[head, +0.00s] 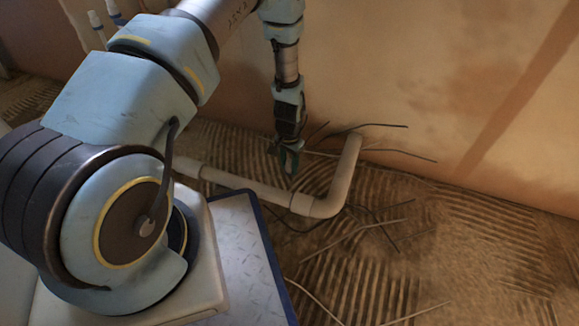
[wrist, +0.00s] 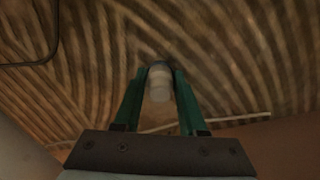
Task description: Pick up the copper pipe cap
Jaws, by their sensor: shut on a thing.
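My gripper (wrist: 160,73) is shut on a small rounded thing between its green fingertips in the wrist view. I take it for the copper pipe cap (wrist: 159,86), though it looks pale and dull, with a darker far end. In the head view my gripper (head: 289,160) points down, close to the beige pipe in the picture. The cap cannot be made out there. I cannot tell whether the cap is clear of the floor.
A beige pipe (head: 246,184) runs along the ridged floor (head: 400,260) and bends up towards the plaster wall (head: 440,80). Several thin wires or rods (head: 350,238) lie around it. More floor is open at the right.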

